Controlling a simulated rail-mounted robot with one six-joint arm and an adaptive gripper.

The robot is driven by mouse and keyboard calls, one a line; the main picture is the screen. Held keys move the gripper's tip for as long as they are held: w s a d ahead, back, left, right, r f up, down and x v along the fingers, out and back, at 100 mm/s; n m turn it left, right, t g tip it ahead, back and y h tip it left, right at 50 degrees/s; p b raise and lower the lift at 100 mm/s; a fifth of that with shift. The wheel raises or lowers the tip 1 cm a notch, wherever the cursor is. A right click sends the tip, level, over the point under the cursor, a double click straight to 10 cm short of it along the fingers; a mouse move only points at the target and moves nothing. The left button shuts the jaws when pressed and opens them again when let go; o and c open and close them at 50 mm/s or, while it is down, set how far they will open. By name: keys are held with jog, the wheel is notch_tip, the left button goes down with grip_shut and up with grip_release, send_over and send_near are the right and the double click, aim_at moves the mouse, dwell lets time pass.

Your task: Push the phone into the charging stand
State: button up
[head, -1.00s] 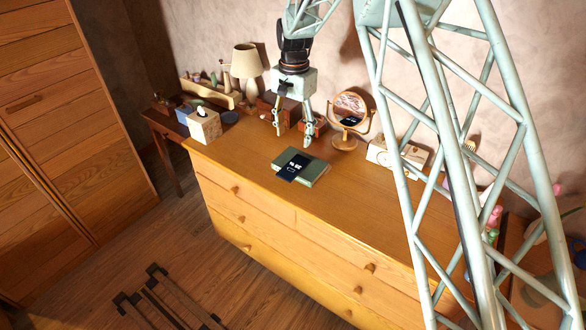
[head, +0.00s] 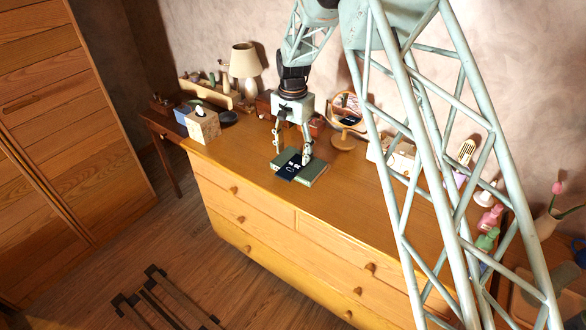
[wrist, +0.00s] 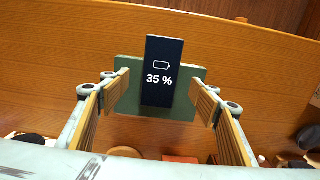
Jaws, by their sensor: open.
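My gripper (head: 292,156) is open and points down over the book. In the wrist view the fingers of my gripper (wrist: 158,100) stand to the left and right of the phone, with gaps on both sides.
A white-faced clock (head: 400,158) is partly behind my arm. The dresser top (head: 240,155) is bare left of the book.

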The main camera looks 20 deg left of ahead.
aim_at(293, 166)
dwell(0.3)
jog(key=shift+w+f+b, duration=0.1)
jog(key=shift+f+b, duration=0.3)
jog(key=shift+f, duration=2.15)
jog(key=c, duration=1)
